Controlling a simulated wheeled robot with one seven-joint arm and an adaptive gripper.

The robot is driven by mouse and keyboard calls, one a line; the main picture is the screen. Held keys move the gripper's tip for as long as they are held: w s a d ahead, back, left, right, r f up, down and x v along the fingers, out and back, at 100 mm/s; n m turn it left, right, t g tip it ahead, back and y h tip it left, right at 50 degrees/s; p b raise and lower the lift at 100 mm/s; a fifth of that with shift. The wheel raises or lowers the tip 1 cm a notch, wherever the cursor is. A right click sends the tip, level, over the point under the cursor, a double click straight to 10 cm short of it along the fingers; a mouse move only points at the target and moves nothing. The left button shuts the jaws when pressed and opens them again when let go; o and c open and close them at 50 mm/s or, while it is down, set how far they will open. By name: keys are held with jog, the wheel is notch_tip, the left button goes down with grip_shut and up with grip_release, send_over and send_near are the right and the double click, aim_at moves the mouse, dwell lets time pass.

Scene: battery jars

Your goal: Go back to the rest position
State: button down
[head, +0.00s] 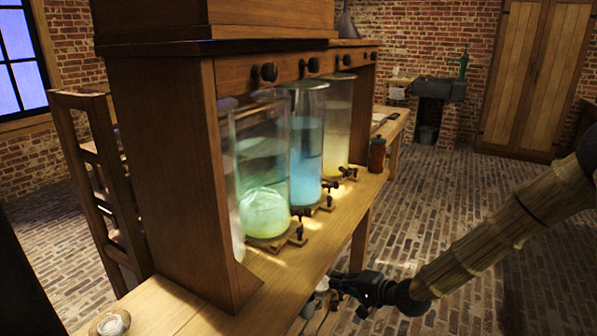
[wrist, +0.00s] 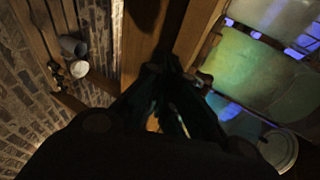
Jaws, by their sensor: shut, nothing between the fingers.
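My gripper (head: 350,284) is at the front edge of the wooden bench, low and to the right of the jars in the head view. In the wrist view my gripper (wrist: 172,85) is dark, and its fingers come together with nothing between them. Three glass jars stand in a wooden cabinet on the bench: a green one (head: 264,170), a blue one (head: 306,140) and a pale yellow one (head: 337,120). Small taps (head: 298,233) sit at their bases. The wrist view shows jar glass (wrist: 250,75) at the right, tilted.
The wooden bench (head: 160,305) has a small round dish (head: 110,322) at its near left end. A reddish bottle (head: 377,154) stands at the bench's far part. Pale vessels (head: 322,287) are below the bench edge. The brick floor (head: 440,190) to the right is open.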

jog(key=s+a+f+n+g+h, duration=0.1)
jog(key=s+f+n+g+h, duration=0.25)
jog(key=s+f, duration=1.45)
jog(key=s+d+f+n+g+h, duration=0.1)
jog(key=s+d+f+g+h, duration=0.15)
jog(key=s, duration=0.55)
jog(key=s+d+f+n+g+h, duration=0.15)
jog(key=s+f, duration=0.25)
jog(key=s, duration=0.4)
jog(key=s+d+n+g+h+p, duration=0.15)
jog(key=s+d, duration=0.25)
jog(key=s, duration=0.7)
notch_tip(320, 180, up, 12)
jog(key=p, duration=1.2)
jog(key=shift+r+n+g, duration=0.15)
jog(key=shift+n+g, duration=0.25)
jog(key=shift+n, duration=0.05)
jog(key=shift+w, duration=0.1)
